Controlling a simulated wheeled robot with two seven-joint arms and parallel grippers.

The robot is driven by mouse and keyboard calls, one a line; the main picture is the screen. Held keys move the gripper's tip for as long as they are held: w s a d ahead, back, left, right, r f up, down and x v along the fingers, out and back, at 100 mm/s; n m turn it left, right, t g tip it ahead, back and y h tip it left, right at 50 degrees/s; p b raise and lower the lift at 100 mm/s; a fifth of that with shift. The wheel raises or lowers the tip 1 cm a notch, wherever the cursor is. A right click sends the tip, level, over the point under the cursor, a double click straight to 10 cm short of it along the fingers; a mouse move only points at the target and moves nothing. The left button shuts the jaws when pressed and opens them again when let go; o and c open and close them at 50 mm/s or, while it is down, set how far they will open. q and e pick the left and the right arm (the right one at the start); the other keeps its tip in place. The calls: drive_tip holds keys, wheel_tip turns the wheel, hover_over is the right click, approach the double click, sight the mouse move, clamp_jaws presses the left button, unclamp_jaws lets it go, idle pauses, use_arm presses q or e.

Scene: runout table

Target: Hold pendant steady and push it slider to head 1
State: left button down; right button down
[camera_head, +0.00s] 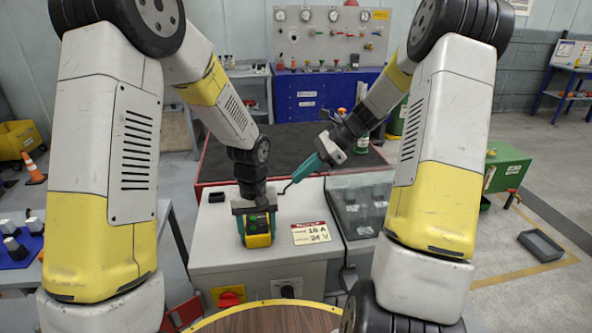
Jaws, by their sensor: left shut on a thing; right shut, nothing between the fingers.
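The pendant (258,240) is a yellow and green handheld unit at the front of the grey cabinet top. My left gripper (256,212) is above it, shut on its upper part; the fingers hide much of it. A thin dark cable or hook shape (284,187) shows just right of the pendant. My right gripper (308,170) is teal-tipped, shut and empty, up and to the right of the pendant and apart from it. The slider and any head 1 mark are too small or hidden to make out.
A label reading 16 A, 24 V (310,233) lies on the cabinet top (215,245). A clear-lidded box (358,212) stands right of it. A dark-topped table (222,158) is behind. A round wooden top (265,320) is in front. A green box (507,170) stands far right.

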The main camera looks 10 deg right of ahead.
use_arm(q)
drive_tip(key=shift+c, duration=1.6)
unclamp_jaws()
